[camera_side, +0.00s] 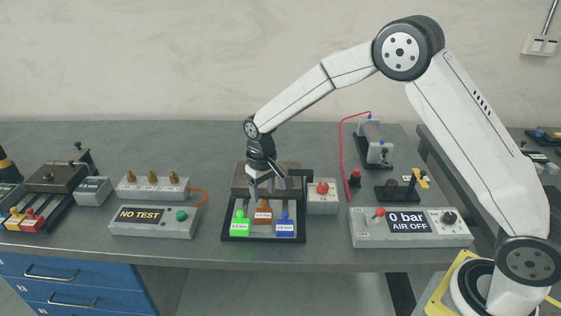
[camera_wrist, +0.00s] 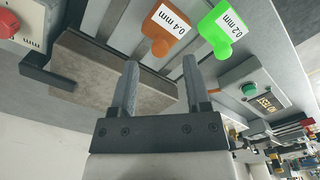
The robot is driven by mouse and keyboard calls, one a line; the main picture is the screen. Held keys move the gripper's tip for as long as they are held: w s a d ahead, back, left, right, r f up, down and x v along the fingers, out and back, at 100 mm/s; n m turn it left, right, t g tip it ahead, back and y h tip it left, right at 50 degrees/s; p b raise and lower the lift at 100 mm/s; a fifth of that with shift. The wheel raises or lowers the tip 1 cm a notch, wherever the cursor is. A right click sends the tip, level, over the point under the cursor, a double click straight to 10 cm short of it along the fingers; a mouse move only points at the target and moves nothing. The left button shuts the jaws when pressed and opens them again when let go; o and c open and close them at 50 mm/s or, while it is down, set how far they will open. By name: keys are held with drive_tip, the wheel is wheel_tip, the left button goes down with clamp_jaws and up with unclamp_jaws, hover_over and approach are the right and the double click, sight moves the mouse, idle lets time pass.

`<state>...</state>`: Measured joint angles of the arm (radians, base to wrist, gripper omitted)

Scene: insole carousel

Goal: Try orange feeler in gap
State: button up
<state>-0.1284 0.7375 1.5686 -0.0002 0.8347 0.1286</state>
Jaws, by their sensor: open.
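The orange feeler (camera_side: 263,215), labelled 0.4 mm in the wrist view (camera_wrist: 165,28), lies in the middle lane of a dark tray (camera_side: 232,238). My gripper (camera_side: 262,194) is open and empty, pointing down near the back of the orange feeler. In the wrist view, the orange knob shows just beyond my two fingertips (camera_wrist: 160,64), apart from them. A grey-brown block (camera_side: 243,182) stands behind the tray. The gap itself is not clearly visible.
A red-button box (camera_side: 323,200) stands close right of the tray. A "NO TEST" panel (camera_side: 150,222) is to the left. A "0 bar AIR OFF" panel (camera_side: 410,229) is to the right. A black handle (camera_wrist: 45,72) juts from the block.

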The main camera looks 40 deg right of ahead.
drive_tip(key=shift+f, duration=1.4)
clamp_jaws()
drive_tip(key=shift+s+a, duration=1.6)
drive_tip(key=shift+a, duration=0.05)
unclamp_jaws()
drive_tip(key=shift+s, duration=0.1)
drive_tip(key=shift+r, duration=0.15)
